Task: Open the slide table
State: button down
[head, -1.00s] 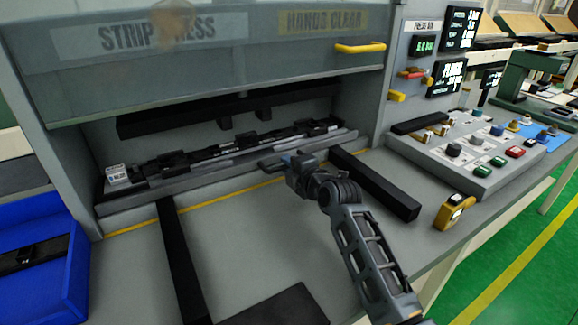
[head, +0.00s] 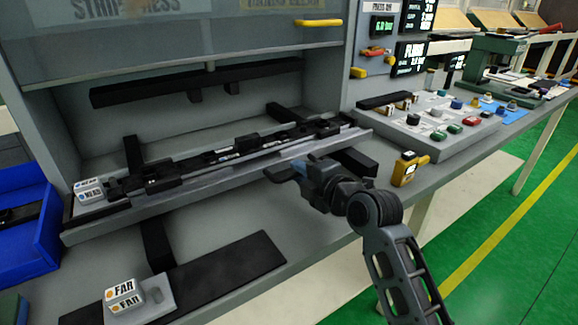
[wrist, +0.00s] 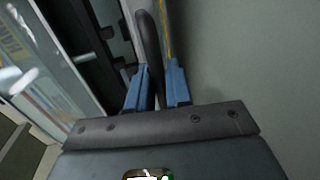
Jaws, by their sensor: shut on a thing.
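The slide table (head: 215,180) is a long grey tray carrying a black fixture strip (head: 150,172). It sits on black rails, partly out of the press opening, with bare rail showing behind it. A dark handle (head: 279,174) sticks out from its front edge. My gripper (head: 294,168) is shut on this handle. In the wrist view, the blue fingers of my gripper (wrist: 157,88) stand on either side of the dark curved handle (wrist: 148,40).
The press guard (head: 180,50) with a yellow handle (head: 318,22) is raised above. A white block marked FAR (head: 124,293) stands at the front left. A blue bin (head: 30,245) is at left, a button panel (head: 450,125) and yellow device (head: 405,168) at right.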

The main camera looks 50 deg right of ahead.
jog(key=shift+f+v, duration=0.15)
jog(key=shift+v, duration=0.55)
jog(key=shift+f+v, duration=0.15)
jog(key=shift+v, duration=0.6)
jog(key=c, duration=1.2)
grip_release()
jog(key=shift+c, duration=0.2)
jog(key=shift+s, duration=0.15)
jog(key=b+v, duration=0.1)
jog(key=v, duration=0.6)
jog(key=shift+s+a, duration=0.2)
jog(key=shift+s, duration=0.05)
